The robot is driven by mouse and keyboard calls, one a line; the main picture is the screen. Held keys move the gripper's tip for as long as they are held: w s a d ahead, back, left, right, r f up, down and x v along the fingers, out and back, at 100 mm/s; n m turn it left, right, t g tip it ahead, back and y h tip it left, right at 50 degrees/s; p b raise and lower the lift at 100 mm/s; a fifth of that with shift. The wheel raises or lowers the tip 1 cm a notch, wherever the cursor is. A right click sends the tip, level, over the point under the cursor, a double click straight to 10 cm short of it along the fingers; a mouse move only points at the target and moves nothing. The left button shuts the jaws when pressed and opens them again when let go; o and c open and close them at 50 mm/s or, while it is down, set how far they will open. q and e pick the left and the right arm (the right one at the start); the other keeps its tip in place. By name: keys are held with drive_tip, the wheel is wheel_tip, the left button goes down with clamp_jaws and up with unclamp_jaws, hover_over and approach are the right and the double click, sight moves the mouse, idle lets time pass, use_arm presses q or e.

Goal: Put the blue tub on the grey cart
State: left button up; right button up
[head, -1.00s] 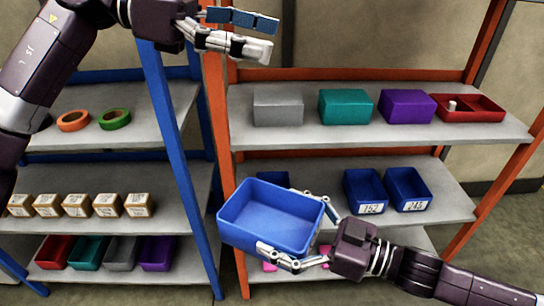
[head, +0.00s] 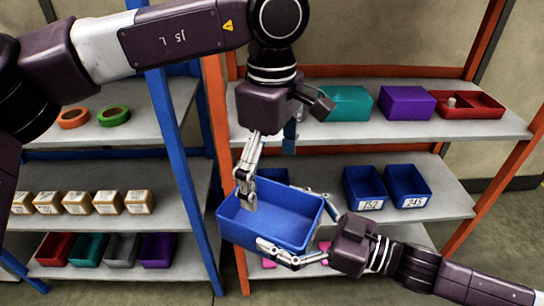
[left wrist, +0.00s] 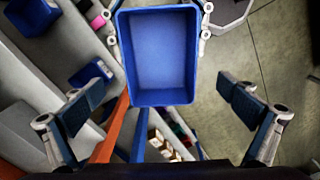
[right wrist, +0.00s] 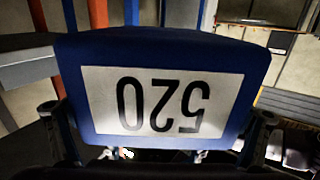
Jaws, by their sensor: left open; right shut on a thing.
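The blue tub (head: 262,232) is empty inside and held in the air in front of the orange-framed shelf. My right gripper (head: 286,222) is shut on it from the right, with a finger along each side. In the right wrist view the tub's end wall (right wrist: 250,65) fills the middle, with a white label reading 520 upside down. My left gripper (head: 268,178) is open above the tub, pointing down at its far left part. In the left wrist view the tub (left wrist: 160,98) lies beyond and between the open fingers. No grey cart shows clearly in any view.
The orange-framed shelf holds a teal box (head: 348,104), a purple box (head: 406,103), a red divided tray (head: 467,112) and blue bins (head: 408,186). A blue-framed shelf (head: 185,150) on the left holds tape rolls, small boxes and coloured bins. Open floor (left wrist: 260,75) shows in the left wrist view.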

use_arm(q)
wheel_tip(320, 180, down, 8)
drive_tip(key=shift+r, duration=0.1)
idle(0.4)
drive_tip(key=c, duration=1)
drive_tip(key=shift+c, duration=0.2)
use_arm(e)
drive_tip(key=o, duration=1)
drive_tip(key=shift+o, duration=0.2)
